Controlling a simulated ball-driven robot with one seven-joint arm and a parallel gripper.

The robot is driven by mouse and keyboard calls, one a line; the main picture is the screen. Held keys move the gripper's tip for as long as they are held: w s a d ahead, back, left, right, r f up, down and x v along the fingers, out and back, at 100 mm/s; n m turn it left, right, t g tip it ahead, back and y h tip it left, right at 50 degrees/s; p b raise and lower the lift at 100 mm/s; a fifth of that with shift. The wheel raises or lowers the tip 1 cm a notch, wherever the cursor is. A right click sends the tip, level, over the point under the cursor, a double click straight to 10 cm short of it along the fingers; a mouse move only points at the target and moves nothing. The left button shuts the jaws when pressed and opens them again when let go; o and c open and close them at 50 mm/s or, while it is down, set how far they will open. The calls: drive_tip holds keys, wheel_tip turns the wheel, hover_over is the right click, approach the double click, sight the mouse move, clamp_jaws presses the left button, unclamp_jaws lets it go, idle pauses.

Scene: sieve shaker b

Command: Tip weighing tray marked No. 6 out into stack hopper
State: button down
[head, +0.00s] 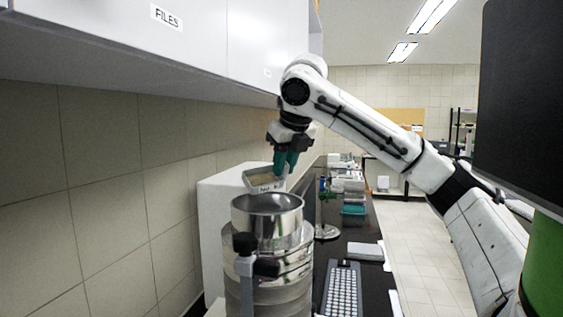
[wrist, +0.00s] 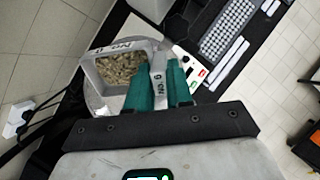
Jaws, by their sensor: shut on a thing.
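The weighing tray marked No. 6 (head: 264,184) is a small pale tray in my gripper, above the stack hopper in the head view. In the wrist view the tray (wrist: 88,68) shows its No. 6 label and holds brownish granular material. My gripper (head: 286,160) has green fingers and is shut on the tray's wall; the fingers also show in the wrist view (wrist: 160,85). The stack hopper (head: 240,215) is a round metal funnel on top of the sieve stack, below the tray. In the wrist view the tray and fingers hide much of it.
The metal sieve stack (head: 285,272) has a black clamp knob (head: 266,267) at its front. A white cabinet (head: 215,225) stands behind it. Wall cupboards (head: 130,60) hang above at the left. A keyboard (head: 342,290) lies on the dark bench to the right.

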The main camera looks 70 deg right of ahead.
drive_tip(key=shift+s+a+f+b, duration=0.15)
drive_tip(key=shift+f+b, duration=0.1)
drive_tip(key=shift+b, duration=0.35)
drive_tip(key=shift+t+h+b, duration=0.3)
drive_tip(key=shift+h+b, duration=0.1)
drive_tip(key=shift+b, duration=0.35)
drive_tip(key=h+b, duration=0.1)
drive_tip(key=b, duration=0.2)
drive_tip(key=a+t+h+b, duration=0.1)
drive_tip(key=b, duration=0.3)
drive_tip(key=shift+s+r+t, duration=0.3)
drive_tip(key=t+h+b, duration=0.1)
drive_tip(key=b, duration=0.4)
drive_tip(key=s+a+t+h+b, duration=0.1)
drive_tip(key=h+b, duration=0.1)
drive_tip(key=b, duration=0.4)
drive_tip(key=shift+r, duration=0.1)
drive_tip(key=t+h+b, duration=0.1)
drive_tip(key=h+b, duration=0.1)
drive_tip(key=b, duration=0.2)
drive_tip(key=s+a+t+h+b, duration=0.1)
drive_tip(key=t+b, duration=0.1)
drive_tip(key=b, duration=0.2)
drive_tip(key=a+f+t+h+b, duration=0.1)
drive_tip(key=t+h+b, duration=0.1)
drive_tip(key=b, duration=0.2)
drive_tip(key=shift+s+a+h, duration=0.25)
drive_tip(key=shift+s+h, duration=0.05)
drive_tip(key=shift+s, duration=0.05)
